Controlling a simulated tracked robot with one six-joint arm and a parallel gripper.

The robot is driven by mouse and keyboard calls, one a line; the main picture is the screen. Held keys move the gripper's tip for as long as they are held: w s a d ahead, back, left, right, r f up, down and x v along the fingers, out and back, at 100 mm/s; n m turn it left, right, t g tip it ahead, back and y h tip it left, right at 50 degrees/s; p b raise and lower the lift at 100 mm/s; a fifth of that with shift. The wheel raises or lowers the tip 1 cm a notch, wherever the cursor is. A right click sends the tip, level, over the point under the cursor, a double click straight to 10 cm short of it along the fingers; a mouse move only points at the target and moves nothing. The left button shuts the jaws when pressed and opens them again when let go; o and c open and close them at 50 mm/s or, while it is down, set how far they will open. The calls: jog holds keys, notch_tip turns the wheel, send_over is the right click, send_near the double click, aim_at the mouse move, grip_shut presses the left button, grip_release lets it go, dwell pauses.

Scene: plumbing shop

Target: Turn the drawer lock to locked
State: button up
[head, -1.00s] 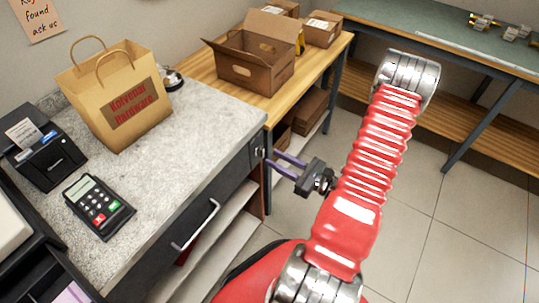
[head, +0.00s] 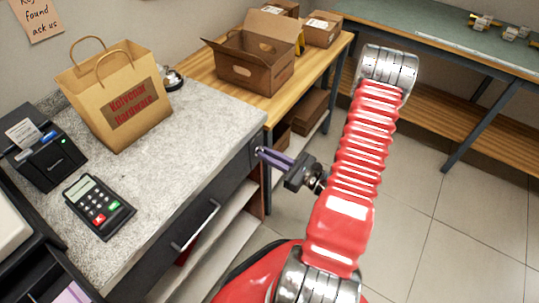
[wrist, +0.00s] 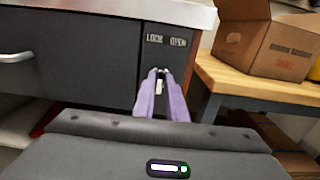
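The drawer lock (wrist: 160,72) is on the dark front panel at the counter's right end, below the printed words LOCK (wrist: 154,39) on the left and OPEN (wrist: 178,42) on the right. My gripper (wrist: 160,76) has its two purple fingers pointing at the lock. The fingertips are close together, with the small metal turning piece of the lock between them; they appear shut on it. A pale upright part shows between the fingers. In the head view my gripper (head: 259,152) reaches the counter's end, and its fingertips hide the lock.
The drawer with a bar handle (head: 195,225) is left of the lock. The grey countertop (head: 190,120) overhangs the panel and holds a paper bag (head: 115,95) and a card terminal (head: 99,206). A wooden table (head: 300,85) with cardboard boxes stands close on the right.

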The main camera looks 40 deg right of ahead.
grip_shut()
jog(key=shift+m, duration=0.3)
jog(key=m, duration=1.6)
jog(key=shift+d+f, duration=0.25)
jog(key=shift+d, duration=0.1)
dwell(0.4)
jog(key=shift+o, duration=2.3)
grip_release()
jog(key=shift+a, duration=0.15)
